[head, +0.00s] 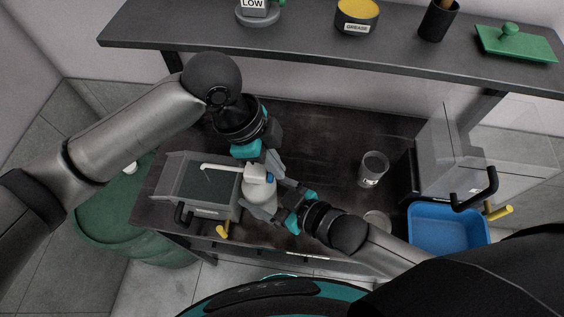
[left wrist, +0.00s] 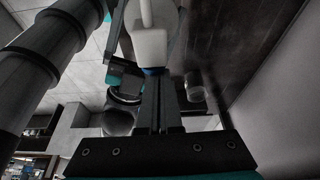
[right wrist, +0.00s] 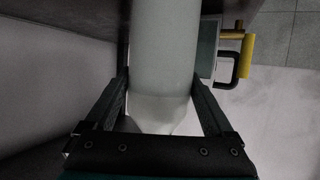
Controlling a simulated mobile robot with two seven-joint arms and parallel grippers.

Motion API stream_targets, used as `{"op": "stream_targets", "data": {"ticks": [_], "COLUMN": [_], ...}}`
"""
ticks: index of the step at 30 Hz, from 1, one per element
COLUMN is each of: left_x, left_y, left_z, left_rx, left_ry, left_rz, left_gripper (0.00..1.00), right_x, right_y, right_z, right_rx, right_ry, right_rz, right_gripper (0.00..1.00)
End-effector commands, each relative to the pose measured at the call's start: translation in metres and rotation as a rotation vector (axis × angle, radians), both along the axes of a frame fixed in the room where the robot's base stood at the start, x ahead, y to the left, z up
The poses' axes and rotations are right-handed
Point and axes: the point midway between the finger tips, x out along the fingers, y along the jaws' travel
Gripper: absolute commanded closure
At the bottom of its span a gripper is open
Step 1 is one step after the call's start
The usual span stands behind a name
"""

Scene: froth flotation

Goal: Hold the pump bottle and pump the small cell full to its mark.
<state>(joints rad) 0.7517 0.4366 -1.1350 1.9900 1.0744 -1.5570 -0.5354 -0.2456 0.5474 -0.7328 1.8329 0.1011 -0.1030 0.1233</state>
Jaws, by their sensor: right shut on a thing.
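The white pump bottle (head: 262,193) stands upright at the right side of the small cell. My right gripper (head: 277,202) is shut on its body; in the right wrist view the fingers lie on both sides of the bottle (right wrist: 165,60). The pump's white spout (head: 222,168) reaches left over the small cell (head: 212,208), a grey open box with dark green content. Its fill mark cannot be made out. My left gripper (head: 262,169) is directly above the pump head, its fingers together (left wrist: 160,105). The white pump part (left wrist: 150,42) shows just beyond them; contact cannot be told.
A clear beaker (head: 372,170) and a round dish (head: 377,219) stand on the dark bench (head: 330,135). A blue tub (head: 447,232) and a grey machine (head: 452,160) are at right. A shelf (head: 300,42) overhangs the back; a green drum (head: 125,225) is at left.

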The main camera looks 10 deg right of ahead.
Motion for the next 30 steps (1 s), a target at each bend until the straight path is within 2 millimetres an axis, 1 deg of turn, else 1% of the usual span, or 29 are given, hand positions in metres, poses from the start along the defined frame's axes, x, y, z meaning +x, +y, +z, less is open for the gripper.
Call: {"op": "stream_targets", "data": {"ticks": [1, 4, 8, 11, 16, 21, 24, 27, 30], "left_x": [0.002, 0.003, 0.002, -0.001, -0.011, -0.004, -0.003, -0.002, -0.002], "left_y": [0.003, 0.004, 0.0, -0.01, -0.04, -0.024, -0.018, -0.013, -0.009], "left_z": [-0.001, -0.001, -0.001, -0.001, 0.0, 0.041, 0.061, 0.077, 0.087], "left_rx": [0.01, 0.011, 0.012, 0.01, 0.004, 0.002, 0.001, 0.001, 0.002], "left_ry": [-0.004, -0.004, -0.005, -0.003, -0.002, -0.008, -0.007, -0.005, -0.002], "left_rz": [0.006, 0.007, 0.006, 0.002, -0.003, 0.003, 0.003, 0.001, 0.002], "left_gripper": [1.0, 1.0, 1.0, 1.0, 1.0, 1.0, 1.0, 1.0, 1.0], "right_x": [0.001, 0.001, 0.001, 0.001, 0.001, 0.001, 0.001, 0.001, 0.001], "right_y": [-0.002, -0.002, -0.002, -0.002, -0.002, -0.002, -0.001, -0.001, -0.001], "right_z": [0.0, 0.0, 0.0, 0.0, 0.0, 0.0, 0.0, 0.0, 0.0], "right_rx": [0.001, 0.001, 0.001, 0.001, 0.0, 0.0, 0.0, 0.0, 0.0], "right_ry": [0.0, 0.0, 0.001, 0.0, 0.0, 0.0, 0.0, 0.0, 0.0], "right_rz": [-0.004, -0.004, -0.004, -0.004, -0.003, -0.003, -0.002, -0.002, -0.002], "right_gripper": [1.0, 1.0, 1.0, 1.0, 1.0, 1.0, 1.0, 1.0, 1.0]}}
